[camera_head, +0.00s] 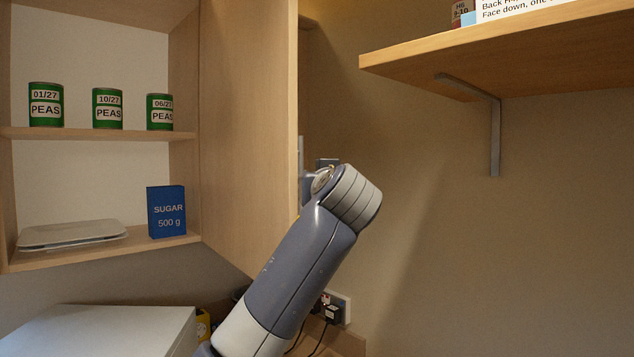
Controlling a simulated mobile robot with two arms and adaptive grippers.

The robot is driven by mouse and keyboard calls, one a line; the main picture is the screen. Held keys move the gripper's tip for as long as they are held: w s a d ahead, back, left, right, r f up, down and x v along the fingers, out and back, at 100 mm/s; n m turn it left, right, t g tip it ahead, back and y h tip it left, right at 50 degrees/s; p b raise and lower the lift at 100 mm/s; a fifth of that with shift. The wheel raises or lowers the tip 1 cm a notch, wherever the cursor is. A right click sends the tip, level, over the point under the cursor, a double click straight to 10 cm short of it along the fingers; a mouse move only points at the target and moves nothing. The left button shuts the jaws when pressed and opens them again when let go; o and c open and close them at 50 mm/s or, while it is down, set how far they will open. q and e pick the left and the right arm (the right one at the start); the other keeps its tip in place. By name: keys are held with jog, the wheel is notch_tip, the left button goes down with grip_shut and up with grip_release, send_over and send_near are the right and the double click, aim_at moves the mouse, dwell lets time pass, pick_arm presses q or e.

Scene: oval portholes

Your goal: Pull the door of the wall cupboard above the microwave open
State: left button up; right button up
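The wall cupboard (183,90) is at the upper left, with its shelves in plain sight. Its wooden door (245,120) stands wide open, hinged on the cupboard's right side, with its inner face showing. A light grey strip, perhaps the handle (301,150), shows just past the door's free edge. The pale top of the microwave (110,325) is below the cupboard. An arm of mine, apparently the left, rises from the bottom to the door's free edge. Its gripper is mostly hidden behind the wrist and door, so I cannot tell its finger state or contact. My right gripper is out of view.
Inside the cupboard are several items: green pea tins (108,108), a blue sugar box (167,212) and white plates (72,234). A bracketed wooden shelf (500,60) juts out at the upper right. Plugs (330,312) sit in a wall socket below. The wall below the shelf is bare.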

pick_arm(q)
jog(key=shift+d+r, duration=0.2)
dwell(0.7)
jog(key=o, duration=0.6)
jog(key=shift+w, duration=0.1)
jog(key=shift+o, duration=0.2)
jog(key=shift+w+d+f, duration=0.1)
jog(key=shift+w+f, duration=0.05)
